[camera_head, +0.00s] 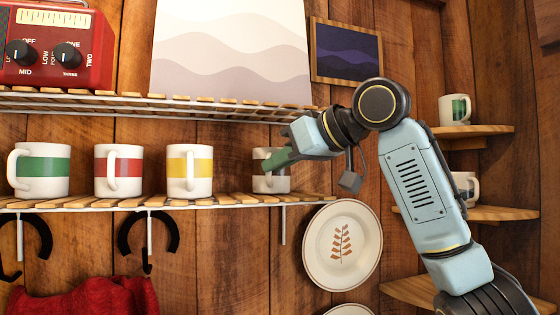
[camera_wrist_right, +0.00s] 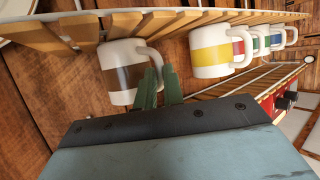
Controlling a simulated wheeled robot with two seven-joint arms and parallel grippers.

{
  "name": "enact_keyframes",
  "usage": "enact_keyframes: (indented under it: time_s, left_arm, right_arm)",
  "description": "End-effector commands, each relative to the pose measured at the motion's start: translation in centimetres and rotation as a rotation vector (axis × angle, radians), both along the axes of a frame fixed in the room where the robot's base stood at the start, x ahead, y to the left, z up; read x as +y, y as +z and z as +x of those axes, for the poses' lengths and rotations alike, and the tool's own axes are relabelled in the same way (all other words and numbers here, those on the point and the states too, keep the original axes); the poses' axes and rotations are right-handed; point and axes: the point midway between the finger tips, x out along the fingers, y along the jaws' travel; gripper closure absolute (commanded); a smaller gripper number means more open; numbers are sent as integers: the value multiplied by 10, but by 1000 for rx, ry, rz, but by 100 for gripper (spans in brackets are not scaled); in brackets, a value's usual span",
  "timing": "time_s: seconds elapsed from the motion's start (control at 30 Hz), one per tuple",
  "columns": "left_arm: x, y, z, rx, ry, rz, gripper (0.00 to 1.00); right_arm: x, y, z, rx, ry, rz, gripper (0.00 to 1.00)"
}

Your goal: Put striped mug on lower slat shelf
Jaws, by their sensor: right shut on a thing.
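A white mug with a brown band (camera_head: 270,184) is at the right end of the lower slat shelf (camera_head: 120,203), upright, with its base at the slats. In the right wrist view the mug (camera_wrist_right: 125,75) shows inverted, its handle between the green fingers. My right gripper (camera_head: 272,160) is shut on this mug, reaching in from the right; its fingers (camera_wrist_right: 159,74) hide part of the mug and handle. Whether the base bears fully on the slats I cannot tell. My left gripper is not in view.
Mugs with yellow (camera_head: 190,172), red (camera_head: 119,171) and green (camera_head: 42,171) bands stand left on the same shelf. The upper slat shelf (camera_head: 130,103) runs close above. A plate (camera_head: 342,245) hangs below right. Corner shelves (camera_head: 487,214) hold two more mugs.

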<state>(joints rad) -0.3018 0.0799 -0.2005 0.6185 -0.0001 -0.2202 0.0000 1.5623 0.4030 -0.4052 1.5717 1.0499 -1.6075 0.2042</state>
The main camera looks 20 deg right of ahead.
Motion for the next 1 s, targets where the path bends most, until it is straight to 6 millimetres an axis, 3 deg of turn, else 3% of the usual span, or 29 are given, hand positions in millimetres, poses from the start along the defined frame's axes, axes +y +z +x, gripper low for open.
enact_keyframes:
  time_s: [0.03, 0.2, 0.57, 1.0]
  left_arm:
    - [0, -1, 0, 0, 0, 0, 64]
    - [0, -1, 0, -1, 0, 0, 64]
    - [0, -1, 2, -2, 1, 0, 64]
    - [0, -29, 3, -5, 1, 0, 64]
  right_arm:
    - [0, -2, 0, 1, 0, 0, 89]
    - [0, -1, 0, 1, 0, 0, 68]
    - [-2, 3, -3, -2, -1, 1, 68]
    - [-47, 34, -68, -4, -3, 1, 68]
